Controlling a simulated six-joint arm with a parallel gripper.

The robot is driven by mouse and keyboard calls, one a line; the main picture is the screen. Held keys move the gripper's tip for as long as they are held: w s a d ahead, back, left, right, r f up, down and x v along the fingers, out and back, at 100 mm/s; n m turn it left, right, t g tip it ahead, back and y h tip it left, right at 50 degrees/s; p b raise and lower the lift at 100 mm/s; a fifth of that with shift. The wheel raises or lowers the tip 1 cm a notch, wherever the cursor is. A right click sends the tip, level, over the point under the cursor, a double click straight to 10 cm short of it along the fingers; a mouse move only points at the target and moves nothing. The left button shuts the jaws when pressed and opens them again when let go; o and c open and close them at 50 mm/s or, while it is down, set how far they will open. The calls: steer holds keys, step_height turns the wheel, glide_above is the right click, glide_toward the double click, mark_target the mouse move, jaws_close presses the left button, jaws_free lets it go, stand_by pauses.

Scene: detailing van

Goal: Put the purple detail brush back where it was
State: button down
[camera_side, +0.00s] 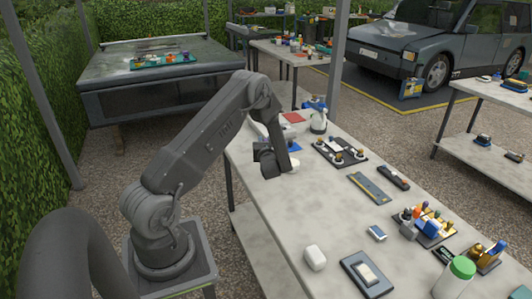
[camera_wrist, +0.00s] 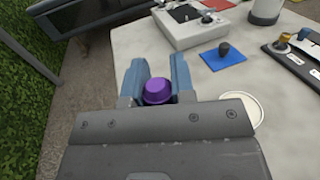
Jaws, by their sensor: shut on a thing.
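My gripper (camera_wrist: 158,72) has its two blue fingers closed on the purple detail brush (camera_wrist: 158,91) in the wrist view. Only the brush's rounded purple top shows; the rest of it is hidden between the fingers and behind the gripper body. In the side view my gripper (camera_side: 272,163) hangs low near the left edge of the long table (camera_side: 290,205), and the brush cannot be made out there. A white round dish (camera_wrist: 242,108) lies on the table to the right of the gripper in the wrist view.
A dark tray of knobbed items (camera_side: 340,153) lies to the right. The table's middle is mostly clear.

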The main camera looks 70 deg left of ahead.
steer(key=shift+w+f, duration=0.15)
steer(key=shift+f, duration=1.95)
steer(key=shift+f, duration=0.1)
steer(key=c, duration=1)
jaws_free()
steer(key=shift+o, duration=0.2)
